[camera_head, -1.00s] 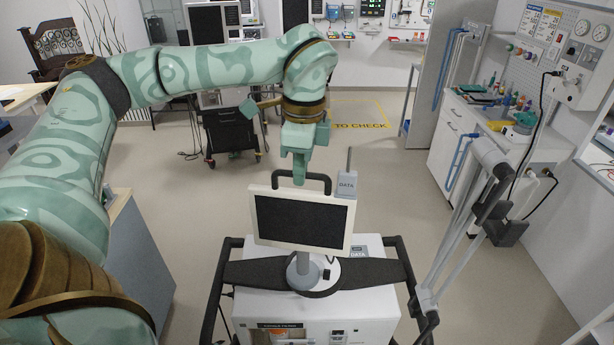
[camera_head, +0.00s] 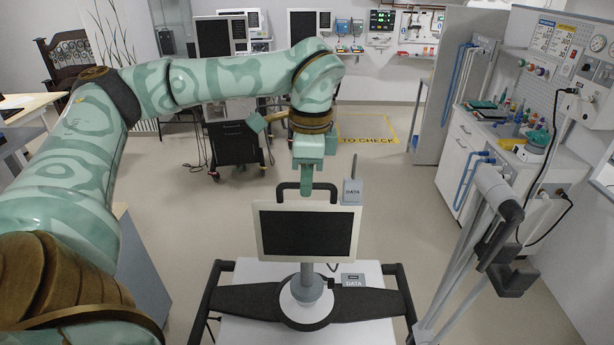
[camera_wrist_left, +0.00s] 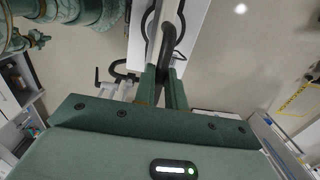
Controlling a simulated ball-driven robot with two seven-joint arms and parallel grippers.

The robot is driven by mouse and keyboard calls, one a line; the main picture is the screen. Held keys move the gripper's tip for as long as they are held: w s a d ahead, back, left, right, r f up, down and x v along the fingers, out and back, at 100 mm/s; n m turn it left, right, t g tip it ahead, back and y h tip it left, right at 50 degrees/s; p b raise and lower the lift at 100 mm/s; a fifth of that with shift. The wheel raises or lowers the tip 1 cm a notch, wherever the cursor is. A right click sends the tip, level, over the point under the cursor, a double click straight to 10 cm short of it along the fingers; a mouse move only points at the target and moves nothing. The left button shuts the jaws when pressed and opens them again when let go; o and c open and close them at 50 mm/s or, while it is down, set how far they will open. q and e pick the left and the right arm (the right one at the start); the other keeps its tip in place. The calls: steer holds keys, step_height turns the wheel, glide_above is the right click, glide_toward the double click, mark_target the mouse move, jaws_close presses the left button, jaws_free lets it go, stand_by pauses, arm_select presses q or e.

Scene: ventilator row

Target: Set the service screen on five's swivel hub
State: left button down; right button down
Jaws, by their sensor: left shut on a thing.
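The service screen (camera_head: 306,231) is a dark panel in a cream frame, with a black top handle (camera_head: 279,192) and a grey DATA box (camera_head: 352,191) at its upper right. My left gripper (camera_head: 306,188) is shut on the handle from above; the handle also shows between the fingers in the left wrist view (camera_wrist_left: 167,50). The screen is about upright above the white ventilator (camera_head: 262,271). The swivel hub (camera_head: 305,299) is a pale round base on the ventilator's top. A grey stem shows between screen and hub; I cannot tell whether it is seated. My right gripper is out of view.
Dark rails (camera_head: 204,305) flank the ventilator top. A jointed grey arm (camera_head: 488,215) rises close on its right. A workbench (camera_head: 480,135) stands along the right wall. Other screened units stand at the back, near a yellow floor marking (camera_head: 365,130).

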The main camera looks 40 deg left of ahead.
mark_target(307, 202)
arm_select(q)
steer(key=shift+w+f+b, duration=0.1)
steer(key=shift+f+b, duration=1.6)
steer(key=shift+f, duration=0.55)
steer(key=shift+r, duration=0.1)
steer(key=shift+f+t+b, duration=0.25)
steer(key=shift+t+b, duration=0.05)
steer(key=shift+b, duration=0.15)
steer(key=shift+f+b, duration=0.95)
steer(key=shift+f, duration=0.15)
steer(key=shift+s, duration=0.2)
steer(key=c, duration=1.4)
jaws_free()
steer(key=shift+d, duration=0.1)
steer(key=shift+o, duration=0.2)
steer(key=shift+s, duration=0.1)
steer(key=shift+f, duration=0.1)
